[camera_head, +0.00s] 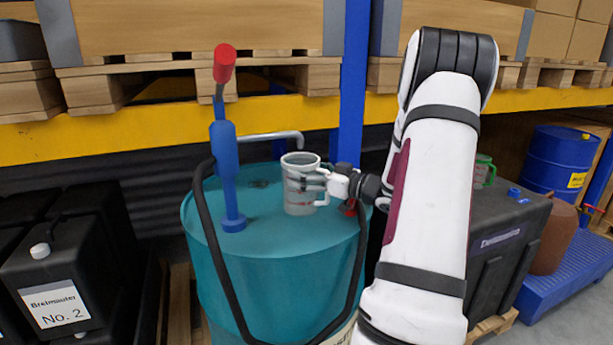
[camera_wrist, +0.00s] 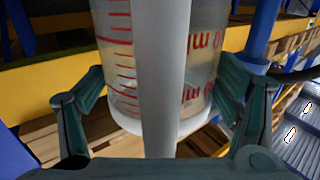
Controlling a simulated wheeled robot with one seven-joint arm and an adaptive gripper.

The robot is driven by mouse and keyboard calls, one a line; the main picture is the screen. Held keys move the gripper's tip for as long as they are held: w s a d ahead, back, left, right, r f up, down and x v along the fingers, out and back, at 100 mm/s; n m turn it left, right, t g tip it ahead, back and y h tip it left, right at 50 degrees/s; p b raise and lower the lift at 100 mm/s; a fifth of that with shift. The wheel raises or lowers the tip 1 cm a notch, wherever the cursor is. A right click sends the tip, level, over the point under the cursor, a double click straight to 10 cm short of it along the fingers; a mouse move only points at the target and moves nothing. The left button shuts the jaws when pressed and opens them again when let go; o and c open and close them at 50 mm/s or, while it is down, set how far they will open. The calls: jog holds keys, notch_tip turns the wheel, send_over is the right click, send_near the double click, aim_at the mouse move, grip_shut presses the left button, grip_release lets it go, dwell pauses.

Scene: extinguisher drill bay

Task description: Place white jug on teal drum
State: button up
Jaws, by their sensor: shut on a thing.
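The white jug (camera_head: 300,190), translucent with red measuring marks, is upright over the top of the teal drum (camera_head: 270,235). I cannot tell whether its base touches the drum or hangs just above it. My gripper (camera_head: 320,184) comes from the right and is shut on the jug. In the wrist view, the jug (camera_wrist: 118,70) fills the middle, its pale handle (camera_wrist: 160,80) facing the camera. The fingers of my gripper (camera_wrist: 160,95) stand on both sides of it. The drum's top is partly hidden by the jug and my arm.
A blue hand pump (camera_head: 226,170) with a red grip stands on the drum left of the jug, its black hose hanging in front. A grey spout pipe (camera_head: 275,136) is behind the jug. A green-marked container (camera_head: 483,172) stands on a dark tank at right. The drum's front top is clear.

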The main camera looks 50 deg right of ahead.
jog(key=shift+a+f, duration=0.15)
jog(key=shift+f, duration=0.35)
jog(key=o, duration=1.7)
jog(key=shift+f, duration=0.15)
jog(key=s, duration=1.2)
jog(key=shift+d, duration=0.45)
jog(key=shift+s, duration=0.1)
